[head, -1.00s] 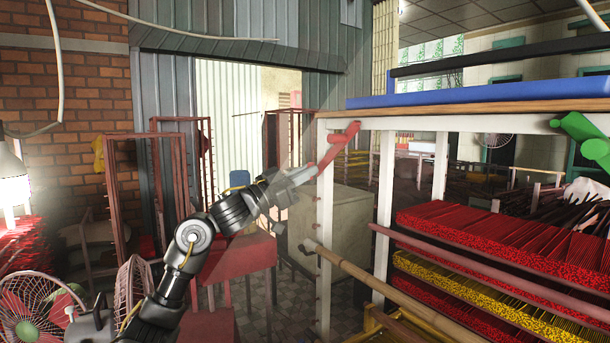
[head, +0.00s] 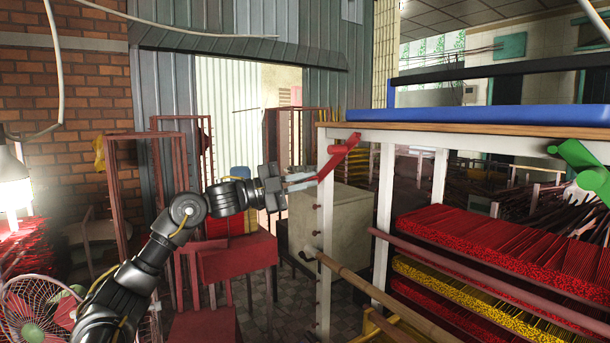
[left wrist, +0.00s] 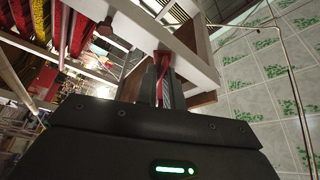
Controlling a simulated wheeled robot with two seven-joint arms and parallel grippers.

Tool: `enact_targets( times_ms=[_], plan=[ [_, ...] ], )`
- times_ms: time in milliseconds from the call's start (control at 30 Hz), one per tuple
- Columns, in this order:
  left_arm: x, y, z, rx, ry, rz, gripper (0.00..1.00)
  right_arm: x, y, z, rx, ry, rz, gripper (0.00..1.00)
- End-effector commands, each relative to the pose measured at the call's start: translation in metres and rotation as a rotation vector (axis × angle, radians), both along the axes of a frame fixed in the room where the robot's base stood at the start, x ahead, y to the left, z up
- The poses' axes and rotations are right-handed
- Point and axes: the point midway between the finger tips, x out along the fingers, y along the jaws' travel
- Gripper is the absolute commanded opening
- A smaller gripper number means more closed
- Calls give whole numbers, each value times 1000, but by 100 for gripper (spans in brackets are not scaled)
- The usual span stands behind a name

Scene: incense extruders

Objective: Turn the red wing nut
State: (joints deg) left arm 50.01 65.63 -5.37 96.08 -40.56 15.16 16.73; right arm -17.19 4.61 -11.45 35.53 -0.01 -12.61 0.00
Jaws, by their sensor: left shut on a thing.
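The red wing nut (head: 341,154) is on the upper corner of the white rack frame, just below the wooden top, and slants down to the left. My left gripper (head: 314,180) reaches it from the left and is shut on its lower wing. In the left wrist view, the red wing nut (left wrist: 162,62) shows as a thin red strip between the fingers of my left gripper (left wrist: 160,88), which partly hide it. My right gripper is not in view.
The white rack (head: 325,245) holds red and yellow incense bundles (head: 480,235). A wooden pole (head: 350,270) sticks out below the gripper. A green wing nut (head: 580,165) is at the far right. Red tables (head: 235,260) and a fan (head: 35,310) stand at left.

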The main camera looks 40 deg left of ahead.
Motion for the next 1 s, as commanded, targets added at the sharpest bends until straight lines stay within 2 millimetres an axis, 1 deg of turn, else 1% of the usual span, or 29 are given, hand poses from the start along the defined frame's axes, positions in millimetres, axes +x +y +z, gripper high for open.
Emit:
enact_targets(
  times_ms=[33,100,400,700,1000],
  plan=[
    [0,1,5,38,-10,1,0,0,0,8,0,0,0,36],
    [0,1,5,97,-27,3,0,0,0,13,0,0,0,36],
    [0,0,4,291,-86,1,0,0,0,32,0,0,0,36],
    [0,0,2,387,-116,1,0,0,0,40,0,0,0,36],
    [0,0,1,406,-121,2,0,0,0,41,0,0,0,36]
  ],
)
